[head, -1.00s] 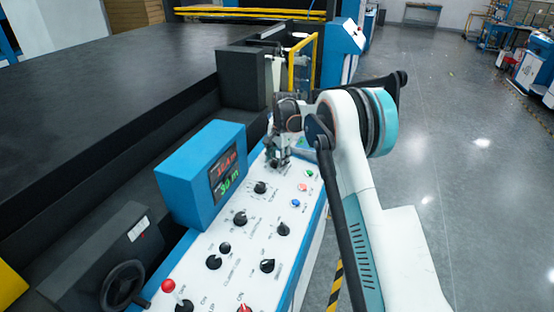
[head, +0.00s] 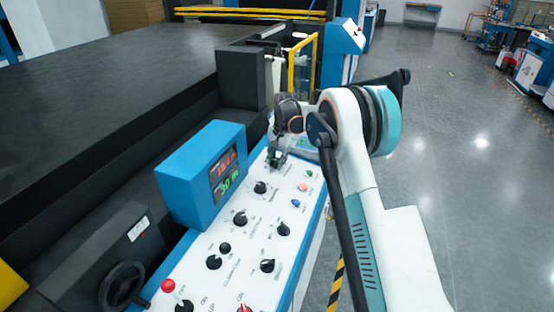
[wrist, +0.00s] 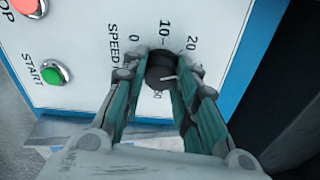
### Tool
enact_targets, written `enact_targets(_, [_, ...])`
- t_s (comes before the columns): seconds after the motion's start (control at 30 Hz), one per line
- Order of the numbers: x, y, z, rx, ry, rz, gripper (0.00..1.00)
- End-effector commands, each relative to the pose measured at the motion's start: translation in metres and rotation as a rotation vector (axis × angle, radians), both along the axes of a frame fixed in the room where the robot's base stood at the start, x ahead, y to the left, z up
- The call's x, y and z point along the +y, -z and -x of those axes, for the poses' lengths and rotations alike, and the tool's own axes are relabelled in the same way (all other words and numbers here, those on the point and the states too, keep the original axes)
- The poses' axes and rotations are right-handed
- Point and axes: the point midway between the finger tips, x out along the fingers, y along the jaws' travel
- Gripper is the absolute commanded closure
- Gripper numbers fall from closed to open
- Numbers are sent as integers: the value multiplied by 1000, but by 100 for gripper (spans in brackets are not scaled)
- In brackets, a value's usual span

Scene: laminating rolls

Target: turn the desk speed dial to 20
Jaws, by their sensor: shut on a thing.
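The speed dial (wrist: 160,68) is a round black knob on the white panel in the wrist view. Labels 0, 10 and 20 arc around its upper side, with "SPEED" at the left. A short white mark on the knob points to the right and slightly down in the picture; its exact reading is unclear. Another label below the knob is partly hidden. My gripper (wrist: 158,82) is shut on the dial, one finger on each side. In the head view my gripper (head: 277,160) is at the far end of the control desk (head: 205,247) and hides the dial.
A green START button (wrist: 54,72) and a red STOP button (wrist: 28,6) lie left of the dial. A blue display box (head: 195,178) stands on the desk's left side, with red and green digits. Several other black knobs (head: 240,218) lie nearer. Open floor is at the right.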

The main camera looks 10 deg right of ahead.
Motion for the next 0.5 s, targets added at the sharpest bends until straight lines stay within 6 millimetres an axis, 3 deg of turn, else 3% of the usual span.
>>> enact_targets(0.5, [-1,0,0,-55,-362,36,96])
